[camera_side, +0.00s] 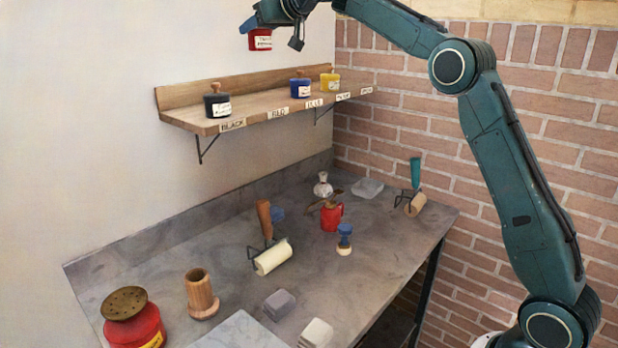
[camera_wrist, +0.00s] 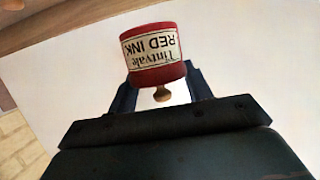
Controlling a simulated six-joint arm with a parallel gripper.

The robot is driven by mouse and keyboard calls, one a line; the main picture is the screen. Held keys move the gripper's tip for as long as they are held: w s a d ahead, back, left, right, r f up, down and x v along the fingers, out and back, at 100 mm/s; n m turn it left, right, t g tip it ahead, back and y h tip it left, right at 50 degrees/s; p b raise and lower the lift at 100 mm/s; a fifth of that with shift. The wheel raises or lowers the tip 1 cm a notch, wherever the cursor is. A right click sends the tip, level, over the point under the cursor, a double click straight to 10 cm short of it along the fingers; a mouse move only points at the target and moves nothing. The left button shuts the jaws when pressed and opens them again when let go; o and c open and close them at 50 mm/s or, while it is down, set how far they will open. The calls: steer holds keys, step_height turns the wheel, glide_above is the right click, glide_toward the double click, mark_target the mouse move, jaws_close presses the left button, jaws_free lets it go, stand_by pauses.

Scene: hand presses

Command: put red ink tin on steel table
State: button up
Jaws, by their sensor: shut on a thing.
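The red ink tin (camera_side: 260,41) is up high, above the wall shelf, at the top of the side view. In the wrist view the tin (camera_wrist: 152,52) shows its "RED INK" label upside down, with its wooden knob toward me. My gripper (camera_side: 262,22) is shut on the tin, with a finger on each side of it in the wrist view. The steel table (camera_side: 200,247) is far below, with several things standing on it.
The wooden shelf (camera_side: 262,108) holds a black tin (camera_side: 217,104), a blue tin (camera_side: 300,88) and a yellow tin (camera_side: 330,82). On the table stand a wooden cup (camera_side: 200,295), rollers (camera_side: 272,257) and a red can (camera_side: 331,216). Bare table shows left of the rollers.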

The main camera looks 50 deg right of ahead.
steer(key=shift+r, duration=0.9)
steer(key=shift+s+d+r, duration=0.1)
steer(key=shift+d, duration=0.15)
steer(key=s+d+r+m+g+h, duration=0.1)
steer(key=s+d+m+g+h, duration=0.1)
steer(key=s+d+m+h, duration=0.45)
steer(key=s+d+r+m+g+h, duration=0.1)
steer(key=s+d+m+g+h, duration=0.15)
steer(key=s+d, duration=0.55)
steer(key=s+d+f+m+g+h, duration=0.2)
steer(key=s+d+m+g+h, duration=0.15)
steer(key=s, duration=0.65)
steer(key=s+d+f+m+g+h, duration=0.15)
steer(key=s+d+m+g, duration=0.35)
steer(key=s, duration=0.5)
steer(key=shift+n, duration=0.25)
steer(key=f, duration=4.6)
steer(key=shift+a+f, duration=0.25)
steer(key=shift+f, duration=0.05)
